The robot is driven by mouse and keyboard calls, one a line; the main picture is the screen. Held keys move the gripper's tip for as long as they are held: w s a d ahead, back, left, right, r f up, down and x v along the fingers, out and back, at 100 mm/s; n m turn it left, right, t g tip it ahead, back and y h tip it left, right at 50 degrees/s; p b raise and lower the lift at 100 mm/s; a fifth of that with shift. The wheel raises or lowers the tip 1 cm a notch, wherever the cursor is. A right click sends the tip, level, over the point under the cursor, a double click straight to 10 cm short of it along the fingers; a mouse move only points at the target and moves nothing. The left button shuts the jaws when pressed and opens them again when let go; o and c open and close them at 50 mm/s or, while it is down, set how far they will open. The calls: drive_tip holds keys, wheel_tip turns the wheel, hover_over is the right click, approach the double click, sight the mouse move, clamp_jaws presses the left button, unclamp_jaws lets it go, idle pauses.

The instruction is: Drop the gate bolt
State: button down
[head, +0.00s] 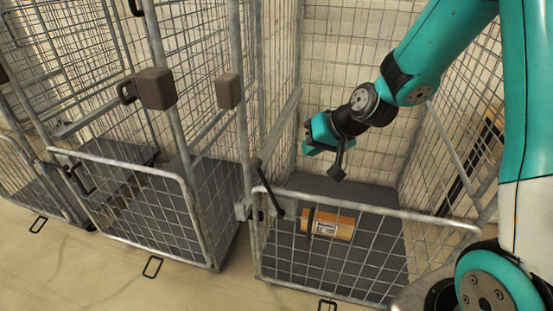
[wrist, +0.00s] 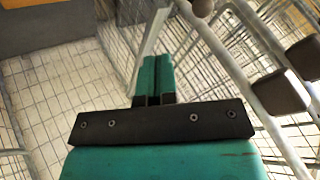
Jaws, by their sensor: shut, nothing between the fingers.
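The gate bolt (head: 268,188) is a dark bar with a rounded end at the upper left corner of the right cage's front gate (head: 375,210), in the head view. It slants, its upper end reaching up and left beside the grey post. The gate is low wire mesh in a grey tube frame and stands across the cage front. My gripper (head: 314,146) is up and to the right of the bolt, clear of it. In the wrist view my gripper's teal fingers (wrist: 155,78) are together with nothing between them. I cannot clearly make out the bolt there.
An orange-brown carton (head: 334,226) with a white label lies on the right cage's dark floor behind the gate. Tall posts with brown blocks (head: 156,88) stand left of my gripper. More mesh cages line the left. Open floor (head: 110,270) lies in front.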

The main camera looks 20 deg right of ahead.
drive_tip(key=w+a+f+p, duration=0.1)
drive_tip(key=w+a+f, duration=0.5)
drive_tip(key=a+f, duration=0.1)
drive_tip(key=shift+w+a+p, duration=0.2)
drive_tip(key=shift+w+p, duration=0.1)
drive_tip(key=shift+p, duration=0.05)
drive_tip(key=shift+w, duration=0.1)
